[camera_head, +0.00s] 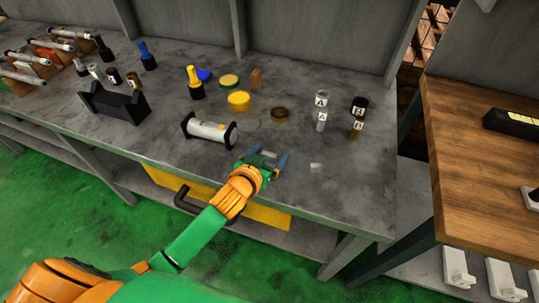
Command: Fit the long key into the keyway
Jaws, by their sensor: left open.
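A pale shaft (208,129) lies across a black holder (232,135) near the middle of the grey bench. A dark mark shows on its upper side; I cannot tell if it is the keyway. My left gripper (267,155) is open, its blue-grey fingers over the bench just right of the holder. A small light grey piece (268,154) shows between the fingers; whether they touch it is unclear. Another small pale block (316,167) lies flat to the right of the gripper. I cannot tell which is the long key. My right gripper is not in view.
Behind stand a yellow-black tool (194,82), a yellow disc (238,100), a brown ring (279,115) and cylinders labelled A (321,108) and B (358,115). An empty black stand (113,103) is left. The bench's front right is clear; a wooden table (480,160) stands right.

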